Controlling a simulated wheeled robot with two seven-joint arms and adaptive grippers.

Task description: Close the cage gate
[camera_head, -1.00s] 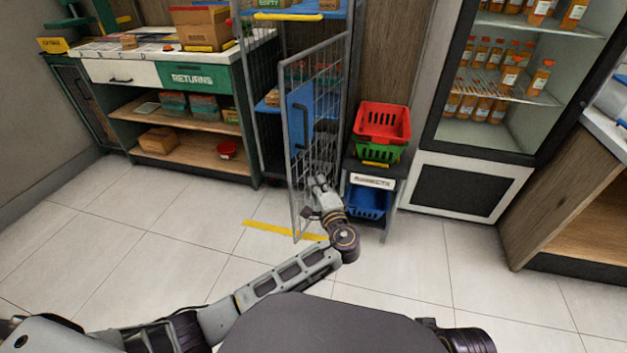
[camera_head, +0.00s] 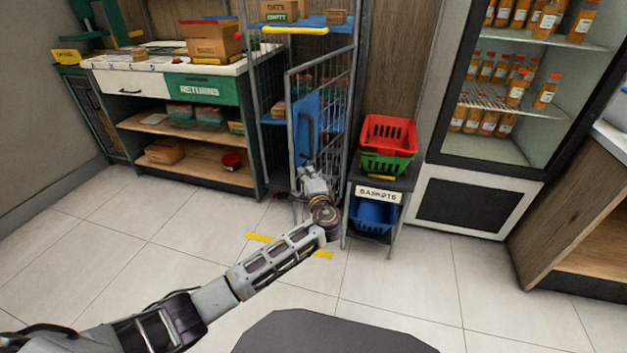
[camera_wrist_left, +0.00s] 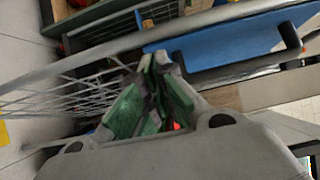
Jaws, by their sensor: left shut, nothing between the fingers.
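The cage gate (camera_head: 291,150) is a grey metal mesh door with a blue panel (camera_head: 306,118) and a dark handle. It stands partly open at the front of the tall cage trolley (camera_head: 251,80). My left gripper (camera_head: 311,172) is shut and empty at the lower part of the gate, on its near side. The wrist view shows the closed fingertips (camera_wrist_left: 155,62) close to the gate's grey bar and mesh (camera_wrist_left: 75,95), with the blue panel (camera_wrist_left: 225,40) beyond. I cannot tell whether they touch the gate. My right gripper is out of view.
A rack with red, green and blue baskets (camera_head: 385,145) stands just right of the gate. A glass-door fridge of bottles (camera_head: 475,190) is farther right. The returns counter (camera_head: 150,125) is at left. Yellow tape (camera_head: 260,238) marks the open tiled floor.

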